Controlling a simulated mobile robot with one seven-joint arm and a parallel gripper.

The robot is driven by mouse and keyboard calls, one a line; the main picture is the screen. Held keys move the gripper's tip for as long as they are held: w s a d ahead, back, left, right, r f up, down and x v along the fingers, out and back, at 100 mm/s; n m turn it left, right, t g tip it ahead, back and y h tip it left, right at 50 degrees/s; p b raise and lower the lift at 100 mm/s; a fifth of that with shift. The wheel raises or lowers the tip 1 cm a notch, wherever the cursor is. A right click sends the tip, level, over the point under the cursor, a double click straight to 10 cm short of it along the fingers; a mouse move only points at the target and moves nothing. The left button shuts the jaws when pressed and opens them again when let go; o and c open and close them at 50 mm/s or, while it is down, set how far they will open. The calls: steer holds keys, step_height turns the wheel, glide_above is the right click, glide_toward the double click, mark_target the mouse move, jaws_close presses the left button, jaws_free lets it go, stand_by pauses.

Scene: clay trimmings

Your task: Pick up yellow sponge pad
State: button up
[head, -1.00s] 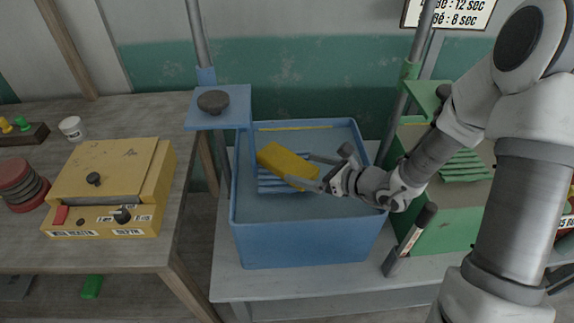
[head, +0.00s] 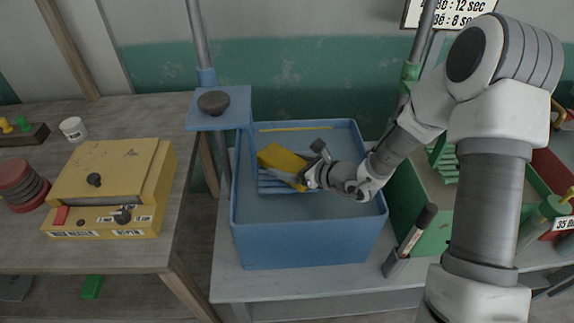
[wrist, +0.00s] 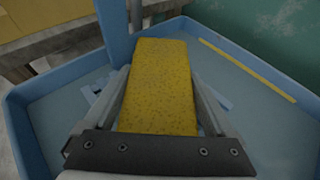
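The yellow sponge pad (head: 280,157) lies tilted on a slatted blue rack (head: 288,186) inside the blue bin (head: 310,245). In the wrist view the pad (wrist: 158,85) fills the middle, its speckled top face towards the camera. My gripper (head: 290,172) is at the pad's right end, reaching in from the right. In the wrist view its two fingers (wrist: 160,95) run along the pad's left and right sides, spread apart, and look open around it. The fingertips are partly hidden by the pad, so contact is not clear.
A blue post with a small platform (head: 220,118) stands at the bin's left back. A green bin (head: 422,232) is on the right, behind my arm. A black-handled tool (head: 410,240) stands at the bin's right front. A yellow box device (head: 110,187) sits on the left table.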

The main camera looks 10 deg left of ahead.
steer(key=c, duration=0.9)
steer(key=shift+r, duration=0.15)
